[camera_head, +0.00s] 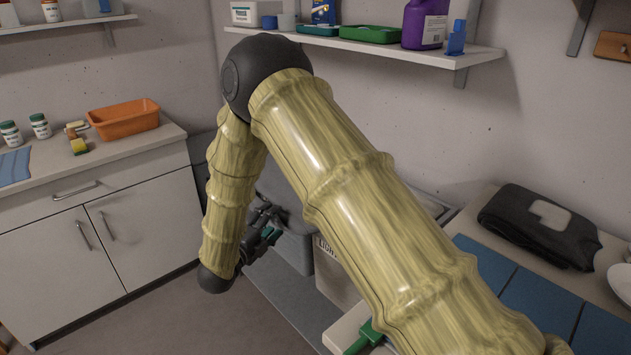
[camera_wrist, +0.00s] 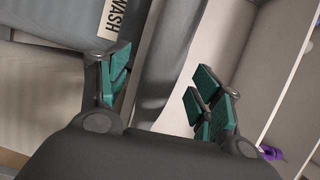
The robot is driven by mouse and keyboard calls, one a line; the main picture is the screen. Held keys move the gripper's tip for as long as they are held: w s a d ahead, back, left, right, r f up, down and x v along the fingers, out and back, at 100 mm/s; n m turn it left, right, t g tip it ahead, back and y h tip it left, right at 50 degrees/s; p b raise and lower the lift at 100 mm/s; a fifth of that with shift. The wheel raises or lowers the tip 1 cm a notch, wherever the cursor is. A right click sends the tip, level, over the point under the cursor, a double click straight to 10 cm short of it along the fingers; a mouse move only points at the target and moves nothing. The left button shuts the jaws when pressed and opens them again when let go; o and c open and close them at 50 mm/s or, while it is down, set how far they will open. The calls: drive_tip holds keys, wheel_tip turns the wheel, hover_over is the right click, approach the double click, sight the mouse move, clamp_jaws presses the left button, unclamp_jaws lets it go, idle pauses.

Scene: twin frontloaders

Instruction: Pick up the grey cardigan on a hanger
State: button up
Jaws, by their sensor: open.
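My gripper (camera_head: 262,232) is low behind my arm in the head view, beside the grey and white bins. In the wrist view my gripper (camera_wrist: 160,88) is open, with its green-padded fingers spread apart. A smooth grey, cloth-like shape (camera_wrist: 172,65) shows beyond and between the fingers. It may be part of the grey cardigan, but I cannot tell; no hanger is clear. I cannot see any contact between the fingers and this shape. A dark grey folded garment (camera_head: 540,224) with a pale patch lies on the right counter, away from my gripper, with no visible hanger.
A white bin (camera_head: 333,272) with partly hidden lettering stands near my gripper. A bin labelled WASH (camera_wrist: 88,22) is at left in the wrist view. A wall shelf (camera_head: 400,45) holds bottles and trays. A cabinet (camera_head: 95,240) stands left. Floor (camera_head: 170,315) before it is clear.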

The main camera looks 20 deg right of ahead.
sight(282, 211)
drive_tip(key=shift+p+x, duration=0.3)
drive_tip(key=shift+x, duration=2.5)
drive_tip(key=shift+s+d, duration=0.1)
drive_tip(key=shift+r, duration=0.1)
drive_tip(key=shift+c, duration=0.5)
drive_tip(key=c, duration=1.2)
